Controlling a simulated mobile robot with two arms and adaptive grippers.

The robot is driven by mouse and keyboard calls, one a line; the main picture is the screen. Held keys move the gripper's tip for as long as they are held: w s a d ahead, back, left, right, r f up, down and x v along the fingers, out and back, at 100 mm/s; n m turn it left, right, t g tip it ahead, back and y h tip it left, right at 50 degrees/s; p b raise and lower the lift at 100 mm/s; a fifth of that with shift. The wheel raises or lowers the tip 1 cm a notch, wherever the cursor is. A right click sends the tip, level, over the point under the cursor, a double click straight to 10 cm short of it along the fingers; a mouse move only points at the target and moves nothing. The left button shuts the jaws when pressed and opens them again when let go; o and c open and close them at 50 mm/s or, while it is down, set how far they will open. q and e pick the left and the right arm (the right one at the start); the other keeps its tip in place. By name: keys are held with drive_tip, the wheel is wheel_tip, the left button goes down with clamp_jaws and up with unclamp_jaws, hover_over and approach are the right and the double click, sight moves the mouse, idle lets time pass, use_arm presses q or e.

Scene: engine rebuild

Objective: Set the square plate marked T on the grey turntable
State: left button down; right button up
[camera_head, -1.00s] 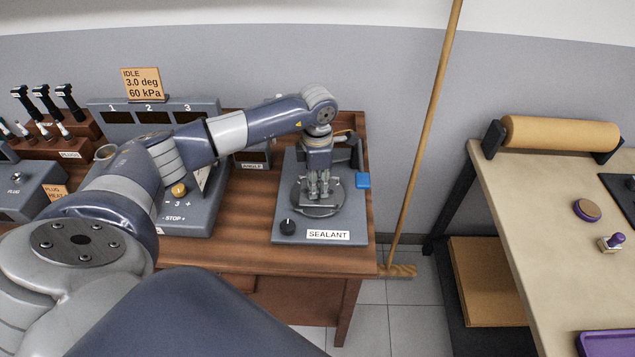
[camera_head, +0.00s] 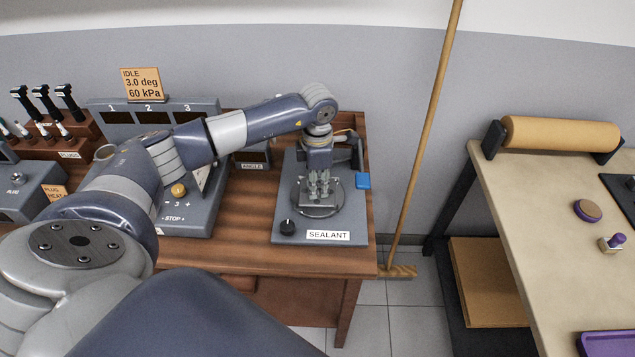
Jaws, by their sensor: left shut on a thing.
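The grey turntable (camera_head: 333,204) is a round disc on top of the grey sealant unit (camera_head: 293,214), at the right end of the wooden bench. My left gripper (camera_head: 319,196) points straight down over the middle of the disc, its fingers shut on a small grey thing. I take this to be the square plate, but its outline blends with the disc and no T mark can be read. I cannot tell whether it touches the turntable. My right gripper is not in view.
A broom (camera_head: 420,140) leans beyond the bench. A beige table (camera_head: 540,220) stands at the right.

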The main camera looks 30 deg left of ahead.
use_arm(q)
drive_tip(key=shift+f+b, duration=0.15)
drive_tip(key=shift+b, duration=0.15)
drive_tip(key=c, duration=1.2)
unclamp_jaws()
drive_tip(key=shift+c, duration=0.2)
drive_tip(key=shift+r+p, duration=2.15)
drive_tip(key=shift+r, duration=1.6)
